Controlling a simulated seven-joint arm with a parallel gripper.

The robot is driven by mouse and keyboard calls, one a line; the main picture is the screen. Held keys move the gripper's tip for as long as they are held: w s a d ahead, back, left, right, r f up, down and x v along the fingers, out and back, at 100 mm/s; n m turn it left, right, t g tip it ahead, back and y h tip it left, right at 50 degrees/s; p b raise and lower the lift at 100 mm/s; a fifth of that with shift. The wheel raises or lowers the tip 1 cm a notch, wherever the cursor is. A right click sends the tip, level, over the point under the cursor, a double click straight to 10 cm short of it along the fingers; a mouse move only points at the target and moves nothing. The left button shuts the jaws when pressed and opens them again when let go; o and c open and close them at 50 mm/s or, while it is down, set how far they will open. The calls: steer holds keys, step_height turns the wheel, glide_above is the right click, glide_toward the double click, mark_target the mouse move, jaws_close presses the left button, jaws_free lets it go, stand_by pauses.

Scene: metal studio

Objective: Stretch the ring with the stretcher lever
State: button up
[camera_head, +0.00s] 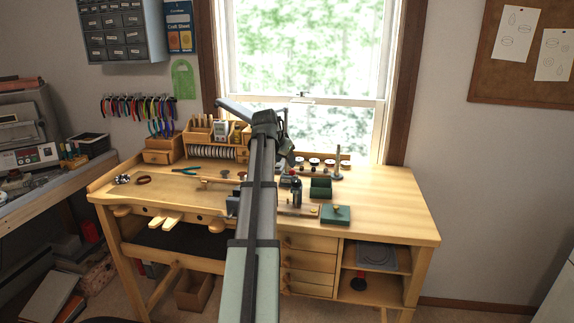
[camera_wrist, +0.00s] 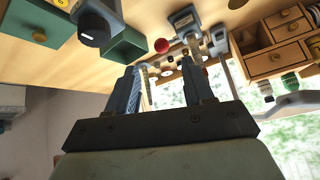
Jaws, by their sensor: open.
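My gripper (camera_wrist: 162,88) shows in the wrist view with its two dark fingers apart and nothing held between them. In the head view my arm reaches over the bench and hides much of its middle; the fingers are too small to make out there. A dark upright tool with a round black end (camera_wrist: 94,36) stands beyond the fingers at upper left in the wrist view. A grey device with a metal post (camera_wrist: 186,20) stands at upper middle. I cannot tell which of these is the stretcher, nor make out its lever or the ring.
The wooden bench (camera_head: 390,205) is clear at its right. A green box (camera_head: 320,187) and a green block (camera_head: 335,214) are near the dark tool. A metal post on a stand (camera_head: 338,162) is behind them. Wooden drawers (camera_wrist: 272,62) and a window lie beyond.

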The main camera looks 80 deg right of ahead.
steer(key=shift+a+r, duration=0.15)
steer(key=shift+r, duration=0.15)
